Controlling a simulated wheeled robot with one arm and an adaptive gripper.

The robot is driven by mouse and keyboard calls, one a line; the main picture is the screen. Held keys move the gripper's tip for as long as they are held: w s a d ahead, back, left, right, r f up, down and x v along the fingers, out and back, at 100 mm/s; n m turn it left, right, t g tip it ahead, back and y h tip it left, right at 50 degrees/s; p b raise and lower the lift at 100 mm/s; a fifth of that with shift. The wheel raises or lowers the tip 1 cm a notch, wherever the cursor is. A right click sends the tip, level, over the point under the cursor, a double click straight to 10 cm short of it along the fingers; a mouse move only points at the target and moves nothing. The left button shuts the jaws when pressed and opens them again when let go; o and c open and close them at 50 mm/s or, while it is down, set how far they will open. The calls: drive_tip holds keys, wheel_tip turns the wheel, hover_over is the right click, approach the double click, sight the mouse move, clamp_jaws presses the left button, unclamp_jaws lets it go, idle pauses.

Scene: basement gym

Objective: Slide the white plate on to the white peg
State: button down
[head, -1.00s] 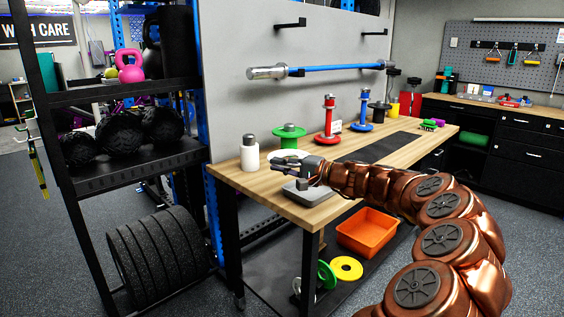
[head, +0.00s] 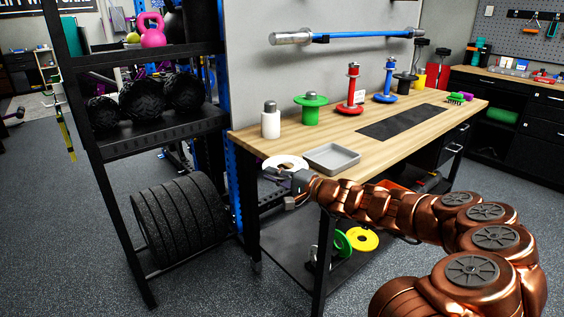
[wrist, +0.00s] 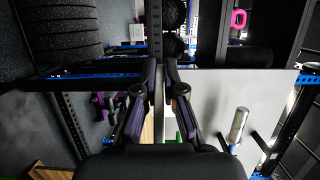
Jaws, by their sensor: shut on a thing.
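The white plate (head: 285,161) is a flat ring, held roughly level by my gripper (head: 272,175) near the left edge of the wooden bench. The gripper is shut on its near side. The white peg (head: 270,122), a white base with a grey top, stands upright at the bench's back left corner. The plate is apart from it, in front of it and slightly right in the head view.
A green peg with a green plate (head: 311,107) stands right of the white peg. Red (head: 351,90), blue (head: 385,85) and black pegs follow along the back. A grey tray (head: 332,166) lies near the front edge. A black shelf rack (head: 150,135) stands left of the bench.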

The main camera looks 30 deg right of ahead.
drive_tip(key=s+a+f, duration=0.1)
drive_tip(key=a+f, duration=0.5)
drive_tip(key=f, duration=0.1)
drive_tip(key=shift+a, duration=0.2)
drive_tip(key=shift+a, duration=0.15)
